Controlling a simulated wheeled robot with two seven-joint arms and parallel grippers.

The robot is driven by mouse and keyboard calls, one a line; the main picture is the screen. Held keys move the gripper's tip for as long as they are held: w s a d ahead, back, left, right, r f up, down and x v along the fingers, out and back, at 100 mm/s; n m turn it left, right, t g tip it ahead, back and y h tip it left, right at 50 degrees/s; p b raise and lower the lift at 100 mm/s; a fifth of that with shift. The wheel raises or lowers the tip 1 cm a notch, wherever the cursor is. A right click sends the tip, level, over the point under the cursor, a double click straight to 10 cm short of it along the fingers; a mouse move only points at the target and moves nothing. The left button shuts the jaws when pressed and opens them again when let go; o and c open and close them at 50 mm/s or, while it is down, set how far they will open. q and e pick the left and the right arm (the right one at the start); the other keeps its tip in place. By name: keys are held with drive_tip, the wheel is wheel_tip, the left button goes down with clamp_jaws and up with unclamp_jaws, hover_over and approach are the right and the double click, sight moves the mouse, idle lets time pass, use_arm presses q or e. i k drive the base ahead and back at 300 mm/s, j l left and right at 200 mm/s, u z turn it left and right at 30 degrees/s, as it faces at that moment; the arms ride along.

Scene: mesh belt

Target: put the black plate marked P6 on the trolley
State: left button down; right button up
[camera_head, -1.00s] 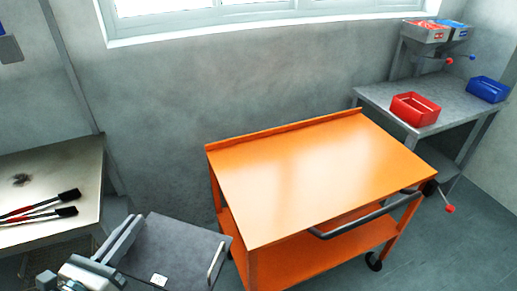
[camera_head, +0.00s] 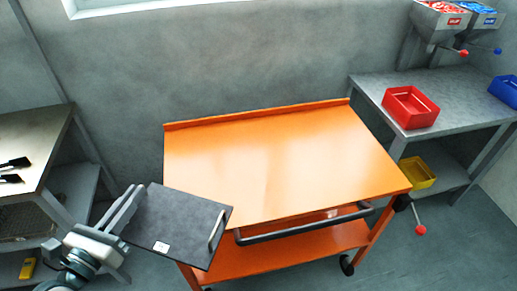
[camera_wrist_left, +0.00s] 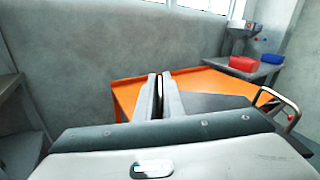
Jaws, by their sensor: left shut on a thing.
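The black plate (camera_head: 178,222) has a small white label on it, too small to read, and a metal handle on its right edge. My left gripper (camera_head: 132,212) is shut on the plate's left edge and holds it up in front of the trolley's near left corner. In the left wrist view the fingers (camera_wrist_left: 160,97) close on the plate (camera_wrist_left: 212,104). The orange trolley (camera_head: 280,165) has a bare top and a lower shelf. The plate covers part of the trolley's near left side. My right gripper is not in view.
A metal bench (camera_head: 25,140) with black-handled tools stands at the left. At the right, a grey table (camera_head: 440,88) carries a red bin (camera_head: 410,107) and a blue bin (camera_head: 506,90), with a yellow bin (camera_head: 416,174) below. A dark push bar (camera_head: 300,226) runs along the trolley's near side.

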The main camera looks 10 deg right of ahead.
sight(209, 169)
drive_tip(key=i+l+u, duration=0.1)
drive_tip(key=l, duration=0.55)
drive_tip(key=i+l, duration=0.1)
drive_tip(key=l, duration=0.5)
drive_tip(key=i+l+u, duration=0.15)
drive_tip(key=l, duration=0.5)
